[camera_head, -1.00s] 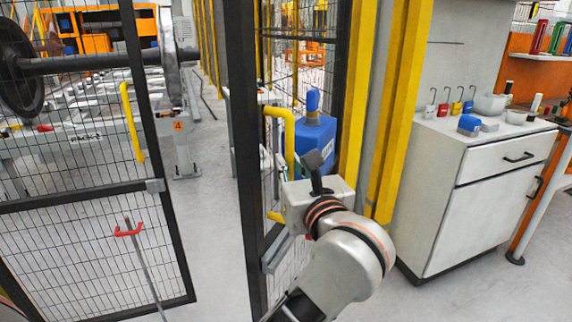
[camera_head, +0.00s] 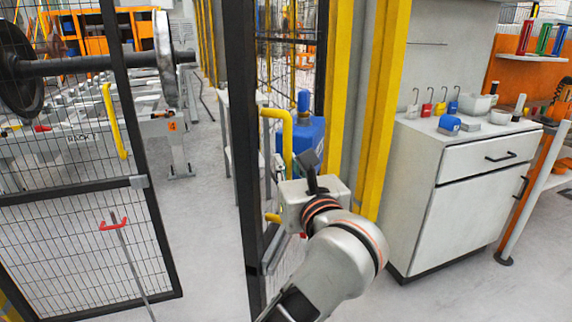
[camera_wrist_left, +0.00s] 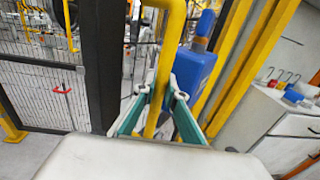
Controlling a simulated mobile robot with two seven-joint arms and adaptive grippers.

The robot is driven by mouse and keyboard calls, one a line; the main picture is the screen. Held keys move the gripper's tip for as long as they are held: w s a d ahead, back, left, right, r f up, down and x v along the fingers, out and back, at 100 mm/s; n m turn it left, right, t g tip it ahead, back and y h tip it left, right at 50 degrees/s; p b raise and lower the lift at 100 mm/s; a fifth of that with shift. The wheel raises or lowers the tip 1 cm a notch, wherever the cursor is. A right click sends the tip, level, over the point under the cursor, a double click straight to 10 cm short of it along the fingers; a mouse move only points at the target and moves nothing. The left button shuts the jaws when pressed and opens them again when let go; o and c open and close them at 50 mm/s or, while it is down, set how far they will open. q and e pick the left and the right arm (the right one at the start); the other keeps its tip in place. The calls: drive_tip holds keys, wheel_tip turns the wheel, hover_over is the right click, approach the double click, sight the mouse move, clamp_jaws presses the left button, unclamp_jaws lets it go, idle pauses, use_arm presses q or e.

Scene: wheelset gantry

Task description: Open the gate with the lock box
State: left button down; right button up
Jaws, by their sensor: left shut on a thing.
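My left gripper (camera_head: 303,177) is shut on the yellow handle (camera_head: 288,135) of a black-framed mesh gate leaf (camera_head: 240,130). In the left wrist view, the fingers (camera_wrist_left: 161,98) close around the lower part of the handle bar (camera_wrist_left: 169,55). A blue box with an upright blue top (camera_head: 313,132), possibly the lock box, shows just behind the handle and beside the yellow post. It also shows in the left wrist view (camera_wrist_left: 197,72). My arm and gripper hide the lower part of this leaf. My right gripper is out of view.
Another mesh panel with a yellow handle (camera_head: 113,120) stands at the left, with a gap of clear floor between. Yellow posts (camera_head: 381,100) and a white cabinet (camera_head: 460,200) stand at the right. A red-handled rod (camera_head: 130,258) leans at the left panel. A wheelset (camera_head: 90,63) lies beyond.

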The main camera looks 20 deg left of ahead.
use_arm(q)
drive_tip(key=shift+d, duration=0.25)
idle(0.3)
drive_tip(key=c, duration=2)
unclamp_jaws()
drive_tip(key=shift+c, duration=0.2)
